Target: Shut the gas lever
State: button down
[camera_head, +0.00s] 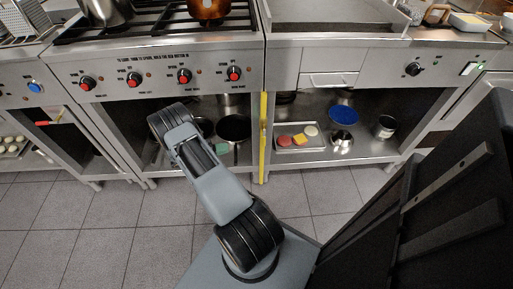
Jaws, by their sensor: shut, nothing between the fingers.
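A gas lever is not clear to make out. A narrow yellow upright bar (263,140) runs down the front between the stove and the unit to its right; I cannot tell whether a lever sits on it. The stove front (160,60) carries a row of several red-and-black knobs, the rightmost knob (233,73) being closest to the yellow bar. My arm reaches up from the bottom middle toward the stove's lower opening, left of the yellow bar. My gripper does not show.
Pans (233,128) stand on the shelf under the stove. A tray (298,144) with food and a blue plate (343,115) are on the right-hand shelf. Pots stand on the burners. The tiled floor (100,225) at left is clear. Dark panels block the lower right.

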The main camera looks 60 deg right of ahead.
aim_at(263, 143)
jog(key=shift+s+d+f, duration=0.1)
jog(key=shift+f, duration=0.25)
jog(key=shift+s+d, duration=0.1)
jog(key=b+x, duration=0.2)
jog(key=x, duration=1.1)
jog(key=shift+s+d+b, duration=0.25)
jog(key=shift+b, duration=0.15)
jog(key=shift+r, duration=0.1)
jog(key=shift+s+d+p, duration=0.25)
jog(key=shift+s+p, duration=0.1)
jog(key=shift+p, duration=0.1)
jog(key=shift+s+d+f+p, duration=0.35)
jog(key=shift+s+d+p, duration=0.15)
jog(key=shift+s+p, duration=0.2)
jog(key=shift+p+x, duration=0.9)
jog(key=shift+x, duration=0.6)
jog(key=shift+s+a+r, duration=0.15)
jog(key=shift+s+r, duration=0.05)
jog(key=shift+s, duration=0.15)
